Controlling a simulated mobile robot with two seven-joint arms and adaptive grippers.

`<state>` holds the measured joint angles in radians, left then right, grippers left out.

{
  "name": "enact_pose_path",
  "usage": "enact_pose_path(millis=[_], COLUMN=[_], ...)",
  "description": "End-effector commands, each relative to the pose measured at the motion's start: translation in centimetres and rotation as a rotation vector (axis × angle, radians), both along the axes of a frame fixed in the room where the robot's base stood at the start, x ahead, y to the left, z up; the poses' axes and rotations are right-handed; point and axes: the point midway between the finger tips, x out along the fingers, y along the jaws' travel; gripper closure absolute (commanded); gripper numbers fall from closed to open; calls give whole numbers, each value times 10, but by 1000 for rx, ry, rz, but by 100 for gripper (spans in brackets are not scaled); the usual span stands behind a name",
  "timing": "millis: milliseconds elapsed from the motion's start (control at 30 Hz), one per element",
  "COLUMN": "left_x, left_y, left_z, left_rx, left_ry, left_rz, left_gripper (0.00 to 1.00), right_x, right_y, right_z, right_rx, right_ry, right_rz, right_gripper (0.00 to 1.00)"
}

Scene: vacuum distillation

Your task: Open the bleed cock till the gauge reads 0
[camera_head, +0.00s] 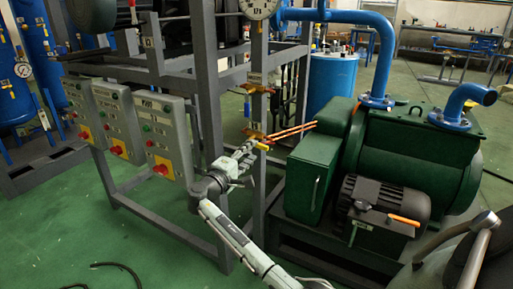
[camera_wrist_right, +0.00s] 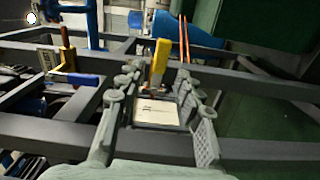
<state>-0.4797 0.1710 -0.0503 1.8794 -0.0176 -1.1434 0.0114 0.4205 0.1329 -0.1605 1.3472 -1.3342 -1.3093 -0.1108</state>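The bleed cock's yellow lever (camera_head: 263,146) sits on brass fittings on the grey frame post, with orange-red pipes running right from it. In the wrist view the yellow lever (camera_wrist_right: 160,58) stands upright, between or just beyond my fingertips. My right gripper (camera_head: 246,153) reaches up to the lever from the lower left. In the wrist view my right gripper (camera_wrist_right: 155,75) has its fingers apart on either side of the lever; I cannot tell whether they touch it. The round gauge (camera_head: 258,6) is cut off by the top edge, so its reading is not clear. My left gripper is not in view.
Another cock (camera_head: 258,88) is higher on the post. A brass valve with a blue lever (camera_wrist_right: 84,79) is left of my fingers. Grey frame bars (camera_wrist_right: 250,90) cross close by. A green pump (camera_head: 415,155) stands right; control boxes (camera_head: 165,135) stand left.

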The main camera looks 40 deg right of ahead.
Motion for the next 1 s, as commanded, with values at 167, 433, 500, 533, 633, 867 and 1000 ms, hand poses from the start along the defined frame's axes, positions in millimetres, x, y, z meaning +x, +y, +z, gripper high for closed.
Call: enact_pose_path(millis=[167,433,500,533,633,867,1000], left_x=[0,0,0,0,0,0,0], left_y=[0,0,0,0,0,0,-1], left_z=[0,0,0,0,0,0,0], left_rx=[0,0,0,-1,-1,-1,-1], left_ry=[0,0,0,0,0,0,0], left_rz=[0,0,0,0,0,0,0], left_gripper=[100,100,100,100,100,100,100], right_x=[-14,-25,-26,-26,-26,-26,-26], right_y=[35,61,62,62,62,62,62], right_z=[-1,0,0,0,0,0,-1], right_rx=[2,-1,-1,-1,-1,-1,1], right_ry=[0,0,0,0,0,0,2], right_rz=[1,0,0,-1,-1,-1,0], right_gripper=[64,64,64,64,64,64,64])
